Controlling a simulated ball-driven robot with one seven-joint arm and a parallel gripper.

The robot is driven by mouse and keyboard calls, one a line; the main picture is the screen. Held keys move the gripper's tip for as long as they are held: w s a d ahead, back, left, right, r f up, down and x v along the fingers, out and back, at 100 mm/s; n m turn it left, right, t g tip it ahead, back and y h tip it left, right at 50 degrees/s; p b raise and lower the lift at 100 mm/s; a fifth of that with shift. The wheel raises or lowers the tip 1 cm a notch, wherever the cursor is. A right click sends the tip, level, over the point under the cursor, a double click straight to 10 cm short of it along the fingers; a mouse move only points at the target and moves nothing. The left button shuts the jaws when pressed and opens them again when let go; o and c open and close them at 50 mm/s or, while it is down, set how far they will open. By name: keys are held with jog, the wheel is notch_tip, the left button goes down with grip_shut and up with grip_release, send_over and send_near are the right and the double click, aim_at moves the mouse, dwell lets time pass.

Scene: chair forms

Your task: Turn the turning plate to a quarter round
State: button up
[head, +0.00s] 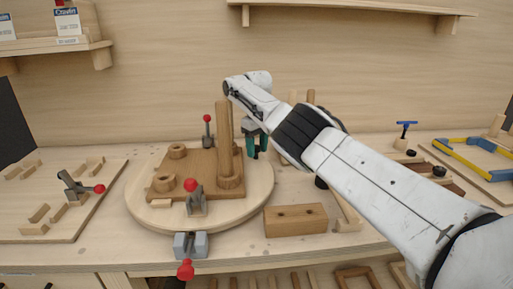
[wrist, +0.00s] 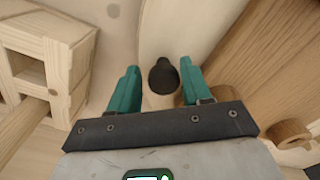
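The turning plate (head: 140,208) is a round pale wooden disc on the bench, left of centre in the head view. It bears a brown square board (head: 190,165) with a tall upright post (head: 224,140) and short rings. My gripper (head: 258,150) is at the plate's right rear edge, partly hidden behind the post and my arm. In the wrist view, my gripper (wrist: 158,72) has its teal fingers apart on either side of a dark-capped peg (wrist: 163,76). A gap shows on the left of the peg; contact on the right is unclear.
Toggle clamps with red knobs stand on the plate's front (head: 195,199), behind it (head: 207,132), and at the bench's front edge (head: 187,245). A wooden block (head: 296,220) lies right of the plate. A fixture board (head: 55,205) is at left; a blue-yellow frame (head: 465,158) is at right.

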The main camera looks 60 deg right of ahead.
jog(key=shift+o, duration=0.8)
jog(key=shift+a, duration=0.1)
notch_tip(320, 180, up, 11)
jog(key=p, duration=0.5)
jog(key=shift+f, duration=0.15)
